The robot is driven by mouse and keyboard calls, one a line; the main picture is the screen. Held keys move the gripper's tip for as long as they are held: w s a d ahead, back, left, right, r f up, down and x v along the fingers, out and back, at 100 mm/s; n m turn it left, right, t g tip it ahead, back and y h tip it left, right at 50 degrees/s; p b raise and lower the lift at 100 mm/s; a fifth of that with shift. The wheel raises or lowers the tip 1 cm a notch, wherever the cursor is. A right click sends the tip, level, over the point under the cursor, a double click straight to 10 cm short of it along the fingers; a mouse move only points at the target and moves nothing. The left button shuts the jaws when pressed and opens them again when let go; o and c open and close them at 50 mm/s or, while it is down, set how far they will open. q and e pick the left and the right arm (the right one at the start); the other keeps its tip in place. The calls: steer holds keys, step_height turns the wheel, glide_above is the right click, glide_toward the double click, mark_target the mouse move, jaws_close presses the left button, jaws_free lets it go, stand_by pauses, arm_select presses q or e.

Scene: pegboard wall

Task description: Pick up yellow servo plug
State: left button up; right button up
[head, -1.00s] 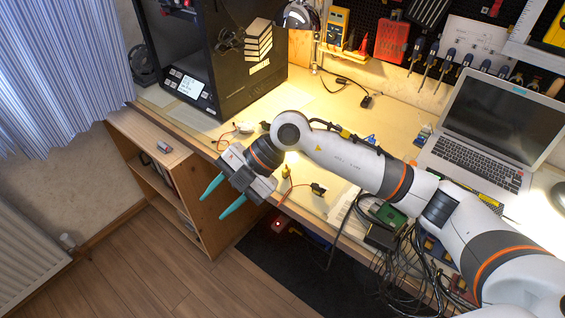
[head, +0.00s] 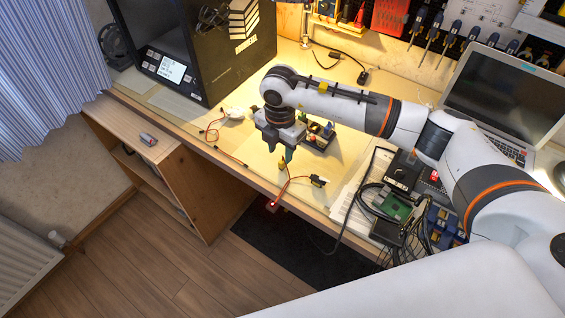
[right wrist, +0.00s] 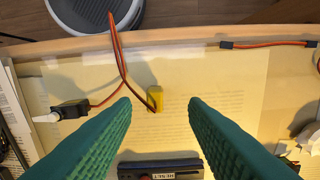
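The yellow servo plug (right wrist: 155,98) stands out on the cream desk mat in the right wrist view, with a dark wire end at it. In the head view the plug (head: 283,162) is a small yellow spot just below my right gripper. A red-brown lead runs toward a small black servo (right wrist: 69,110) on the left of the wrist view; another stretch crosses the desk edge. My right gripper (right wrist: 158,104) points down, its green fingers open on either side of the plug in the picture. It holds nothing; its height above the plug is hard to tell. My left gripper is not in view.
A second red lead with a dark connector (right wrist: 227,44) lies near the desk's front edge. A dark labelled box (right wrist: 160,168) sits behind the plug. A circuit board with cables (head: 396,208), a laptop (head: 508,100) and a black printer (head: 205,50) stand around the work area.

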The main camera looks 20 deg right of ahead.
mark_target(283, 161)
steer(key=f, duration=0.3)
steer(key=shift+s+d+f+p, duration=0.2)
steer(key=shift+d+f+p, duration=0.1)
steer(key=shift+f, duration=0.4)
steer(key=shift+c, duration=0.2)
jaws_close()
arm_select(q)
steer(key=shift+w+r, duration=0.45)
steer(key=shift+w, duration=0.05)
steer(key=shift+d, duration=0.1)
